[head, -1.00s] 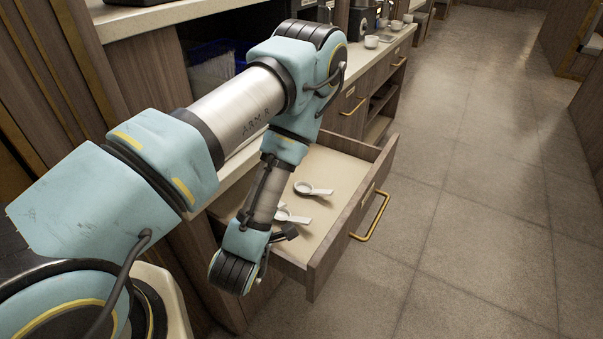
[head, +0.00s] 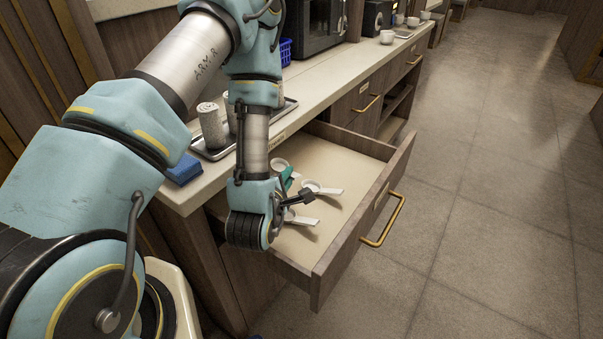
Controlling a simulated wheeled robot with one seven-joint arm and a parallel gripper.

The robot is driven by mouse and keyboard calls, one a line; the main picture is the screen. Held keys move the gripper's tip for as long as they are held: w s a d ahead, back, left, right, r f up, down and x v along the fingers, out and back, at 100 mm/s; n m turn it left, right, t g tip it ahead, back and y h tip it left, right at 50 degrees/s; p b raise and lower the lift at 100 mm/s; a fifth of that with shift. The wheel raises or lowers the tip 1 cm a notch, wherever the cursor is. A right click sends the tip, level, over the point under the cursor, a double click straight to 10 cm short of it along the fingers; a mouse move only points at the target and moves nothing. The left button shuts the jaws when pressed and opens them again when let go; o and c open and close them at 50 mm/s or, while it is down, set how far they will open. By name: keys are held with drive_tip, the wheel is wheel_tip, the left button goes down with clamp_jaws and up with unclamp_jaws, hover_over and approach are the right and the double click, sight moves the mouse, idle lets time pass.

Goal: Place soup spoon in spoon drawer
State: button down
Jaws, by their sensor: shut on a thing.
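The open spoon drawer (head: 355,165) sticks out from the counter, with a pale floor and a brass handle (head: 383,220). Two pale spoons lie in it: one (head: 322,189) near the middle and one (head: 300,220) closer to the front left. A third spoon, the soup spoon (head: 279,164), shows a round pale bowl and a teal part below it. My gripper (head: 286,196) is over the left part of the drawer, shut on this soup spoon. The wrist hides much of the grip, and I cannot tell whether the spoon touches the drawer floor.
The counter (head: 315,100) runs along the drawer's back side. On it are a tray with grey cups (head: 211,125), a blue sponge (head: 184,170), a blue basket (head: 286,50), a microwave (head: 318,25) and white cups (head: 387,37). The floor (head: 480,200) at right is clear.

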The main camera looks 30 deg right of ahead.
drive_tip(key=b+x, duration=0.2)
drive_tip(key=b, duration=0.1)
drive_tip(key=shift+w+d+b, duration=0.2)
drive_tip(key=shift+w+b, duration=0.1)
drive_tip(key=shift+b, duration=0.1)
drive_tip(key=x, duration=0.3)
drive_tip(key=p+x, duration=0.1)
drive_tip(key=x, duration=0.2)
drive_tip(key=r+x, duration=0.1)
drive_tip(key=x, duration=0.3)
drive_tip(key=shift+w+d+p, duration=0.2)
drive_tip(key=shift+d+p, duration=0.05)
drive_tip(key=shift+p, duration=0.1)
drive_tip(key=shift+f+p, duration=0.4)
drive_tip(key=shift+f, duration=1.85)
drive_tip(key=shift+f, duration=0.1)
drive_tip(key=c, duration=1.5)
unclamp_jaws()
drive_tip(key=shift+f, duration=0.1)
drive_tip(key=shift+o, duration=1.2)
